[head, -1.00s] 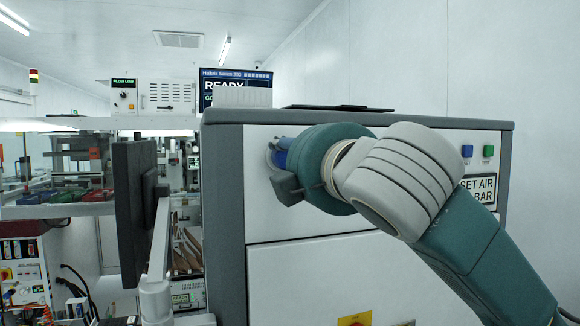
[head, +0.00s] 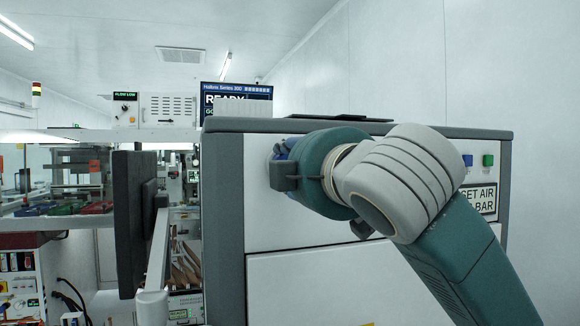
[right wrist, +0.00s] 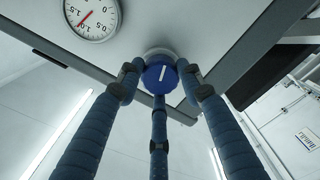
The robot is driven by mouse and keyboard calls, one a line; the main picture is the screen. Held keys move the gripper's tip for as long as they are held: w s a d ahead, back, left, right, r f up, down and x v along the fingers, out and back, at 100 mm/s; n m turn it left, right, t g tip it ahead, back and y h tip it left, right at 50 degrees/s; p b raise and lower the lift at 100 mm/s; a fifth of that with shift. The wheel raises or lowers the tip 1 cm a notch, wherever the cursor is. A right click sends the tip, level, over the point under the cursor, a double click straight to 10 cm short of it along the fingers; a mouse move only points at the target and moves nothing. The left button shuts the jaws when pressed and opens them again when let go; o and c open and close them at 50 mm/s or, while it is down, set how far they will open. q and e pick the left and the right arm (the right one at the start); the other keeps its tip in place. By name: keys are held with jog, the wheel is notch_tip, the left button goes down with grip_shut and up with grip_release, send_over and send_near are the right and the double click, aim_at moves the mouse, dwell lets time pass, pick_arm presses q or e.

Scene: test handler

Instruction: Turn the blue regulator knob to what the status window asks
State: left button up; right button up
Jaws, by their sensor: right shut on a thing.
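The blue regulator knob (right wrist: 160,74), with a white line on its face, sits on the pale panel in the right wrist view. My right gripper (right wrist: 160,82) has its three fingers closed around it. In the head view the gripper (head: 290,172) is side-on at the machine's front, and only a sliver of blue (head: 281,150) shows. The status window (head: 478,199) reads "SET AIR" and "BAR"; my arm hides its left part, so no value shows. A round gauge (right wrist: 91,14) with a red needle is partly cut off; its exact reading is unclear. My left gripper is out of view.
A blue button (head: 467,160) and a green button (head: 488,160) are right of my wrist. A monitor (head: 236,93) showing "READY" stands behind the machine top (head: 440,130). A dark screen (head: 133,215) stands at the left.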

jog(key=shift+w+d+f, duration=0.1)
jog(key=shift+f, duration=0.05)
jog(key=o, duration=0.9)
jog(key=shift+o, duration=1.3)
jog(key=shift+d, duration=0.2)
jog(key=v, duration=1.2)
